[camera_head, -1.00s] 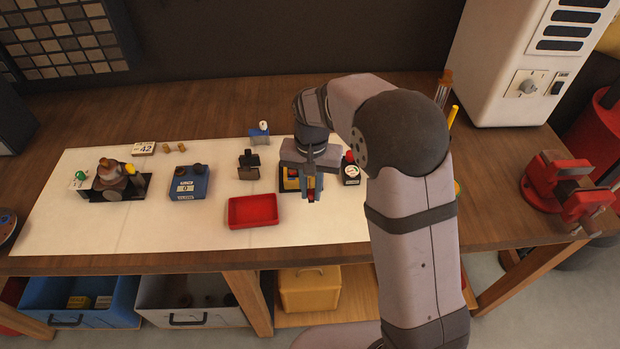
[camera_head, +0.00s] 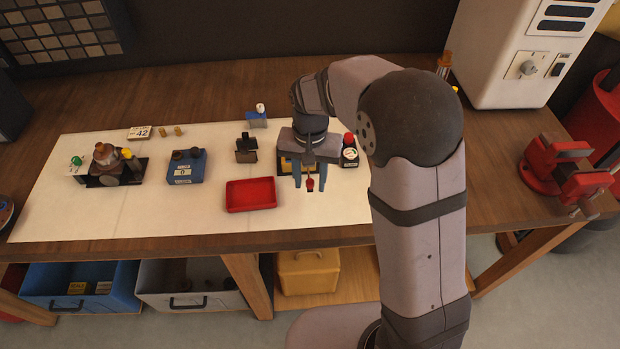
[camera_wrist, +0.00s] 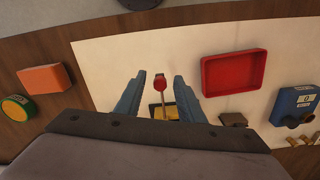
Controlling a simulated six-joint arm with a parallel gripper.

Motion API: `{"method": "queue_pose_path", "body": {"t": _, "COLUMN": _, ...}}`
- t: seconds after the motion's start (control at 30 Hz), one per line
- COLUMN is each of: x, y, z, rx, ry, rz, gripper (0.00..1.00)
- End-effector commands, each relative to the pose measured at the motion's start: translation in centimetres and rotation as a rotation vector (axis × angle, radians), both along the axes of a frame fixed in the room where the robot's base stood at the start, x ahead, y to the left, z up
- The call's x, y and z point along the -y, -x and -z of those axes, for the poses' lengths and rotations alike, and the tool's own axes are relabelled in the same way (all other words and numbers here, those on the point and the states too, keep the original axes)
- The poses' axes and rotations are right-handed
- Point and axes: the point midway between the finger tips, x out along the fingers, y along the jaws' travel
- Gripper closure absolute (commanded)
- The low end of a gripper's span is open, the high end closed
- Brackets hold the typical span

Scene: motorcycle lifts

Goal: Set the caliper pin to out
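My gripper (camera_head: 309,183) points down over a small yellow and dark device, whose yellow part (camera_wrist: 157,111) shows between the fingers in the wrist view. A thin stem with a red knob (camera_head: 310,185) rises from it; this may be the caliper pin. The red knob also shows in the wrist view (camera_wrist: 159,83), between the two blue fingers with a gap on each side. My gripper is open and holds nothing. Most of the device is hidden behind my gripper in the head view. No in or out marking is readable.
A red tray (camera_head: 251,195) lies left of my gripper. A dark stand (camera_head: 246,150), a blue box (camera_head: 186,168) and a motor-like unit (camera_head: 108,168) sit farther left. The white mat's front strip is clear.

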Motion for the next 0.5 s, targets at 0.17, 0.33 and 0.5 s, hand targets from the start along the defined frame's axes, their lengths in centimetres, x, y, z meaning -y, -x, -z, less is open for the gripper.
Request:
{"method": "queue_pose_path", "body": {"t": 0.17, "x": 0.0, "y": -0.1, "z": -1.4, "rx": 0.006, "ry": -0.002, "rz": 0.0, "gripper": 0.65}}
{"method": "queue_pose_path", "body": {"t": 0.33, "x": -0.1, "y": -0.1, "z": -3.8, "rx": 0.007, "ry": -0.001, "rz": 0.0, "gripper": 0.65}}
{"method": "queue_pose_path", "body": {"t": 0.5, "x": 0.0, "y": 0.0, "z": -5.9, "rx": 0.003, "ry": -0.001, "rz": 0.0, "gripper": 0.65}}
